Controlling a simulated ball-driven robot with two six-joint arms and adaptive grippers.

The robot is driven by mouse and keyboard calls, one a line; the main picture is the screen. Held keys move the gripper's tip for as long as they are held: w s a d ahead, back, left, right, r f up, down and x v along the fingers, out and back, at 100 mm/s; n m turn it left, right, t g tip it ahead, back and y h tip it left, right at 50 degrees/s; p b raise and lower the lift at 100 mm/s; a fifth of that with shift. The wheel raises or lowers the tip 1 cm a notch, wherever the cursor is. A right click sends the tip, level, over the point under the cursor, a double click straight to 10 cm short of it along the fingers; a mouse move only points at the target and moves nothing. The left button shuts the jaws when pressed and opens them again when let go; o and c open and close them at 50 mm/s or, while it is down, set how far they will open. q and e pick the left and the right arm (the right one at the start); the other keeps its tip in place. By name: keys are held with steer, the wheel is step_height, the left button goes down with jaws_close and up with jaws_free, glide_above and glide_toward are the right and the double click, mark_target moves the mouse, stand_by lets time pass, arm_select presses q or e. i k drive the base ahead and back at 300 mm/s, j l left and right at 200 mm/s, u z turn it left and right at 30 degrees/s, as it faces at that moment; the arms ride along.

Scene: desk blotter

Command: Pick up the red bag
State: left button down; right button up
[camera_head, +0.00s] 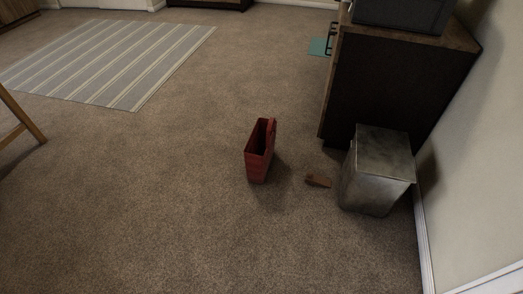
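The red bag (258,158) stands upright on the brown carpet, near the middle of the head view. It is narrow and tall, with an open dark top and a raised part at its upper right edge. Its shadow falls to the right and front. Nothing is touching it that I can see. Neither of my grippers is in view.
A grey metal bin (378,170) stands to the right, beside a dark cabinet (400,85). A small brown object (318,180) lies between bag and bin. A striped rug (110,62) lies at the upper left. Carpet (140,210) left and in front is clear.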

mark_target(259, 150)
steer(key=i+l+u, duration=0.15)
steer(key=i+l, duration=1.2)
